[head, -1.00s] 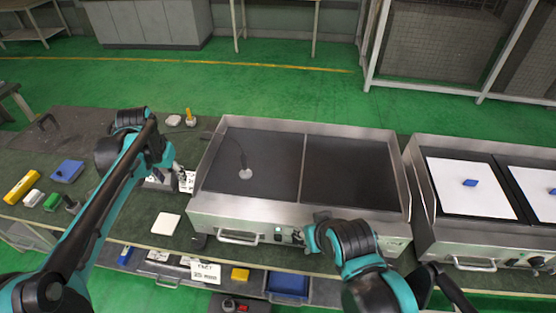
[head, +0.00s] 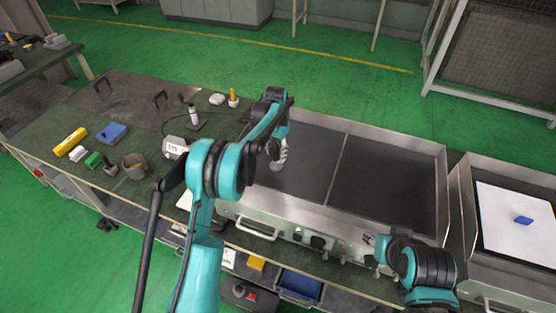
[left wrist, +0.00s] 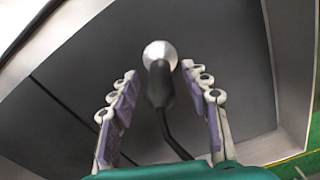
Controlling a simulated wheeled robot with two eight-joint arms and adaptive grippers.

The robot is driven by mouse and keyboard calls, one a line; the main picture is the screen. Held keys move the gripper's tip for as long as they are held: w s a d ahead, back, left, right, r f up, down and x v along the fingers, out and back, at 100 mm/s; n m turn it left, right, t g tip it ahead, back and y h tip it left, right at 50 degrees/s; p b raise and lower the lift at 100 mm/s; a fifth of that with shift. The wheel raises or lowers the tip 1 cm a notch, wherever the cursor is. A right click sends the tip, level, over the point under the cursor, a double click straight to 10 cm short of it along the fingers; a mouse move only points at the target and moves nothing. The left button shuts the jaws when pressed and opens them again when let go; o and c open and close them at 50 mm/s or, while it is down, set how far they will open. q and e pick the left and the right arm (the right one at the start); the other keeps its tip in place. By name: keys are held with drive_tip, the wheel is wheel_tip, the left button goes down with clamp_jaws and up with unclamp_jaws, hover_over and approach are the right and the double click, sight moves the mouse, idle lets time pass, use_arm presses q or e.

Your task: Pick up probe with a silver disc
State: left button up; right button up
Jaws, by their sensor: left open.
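The probe with a silver disc (left wrist: 153,50) shows in the left wrist view, lying over the dark griddle plate. Its black handle (left wrist: 159,88) and cable run back between my fingers. My left gripper (left wrist: 159,72) is open, with one finger on each side of the handle and gaps on both sides. In the head view my left gripper (head: 280,160) is over the left plate, and the probe is hidden behind it. My right gripper (head: 378,250) is near the front panel of the griddle; its fingers are too small to read.
The griddle (head: 395,185) has two dark plates and raised metal walls. A second griddle with a white sheet (head: 510,228) stands at the right.

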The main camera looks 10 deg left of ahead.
sight(276, 159)
use_arm(q)
wheel_tip(276, 159, down, 5)
drive_tip(key=shift+w+r+b, duration=0.15)
drive_tip(key=shift+b, duration=0.8)
drive_tip(key=shift+r, duration=0.1)
clamp_jaws()
drive_tip(key=shift+r, duration=0.1)
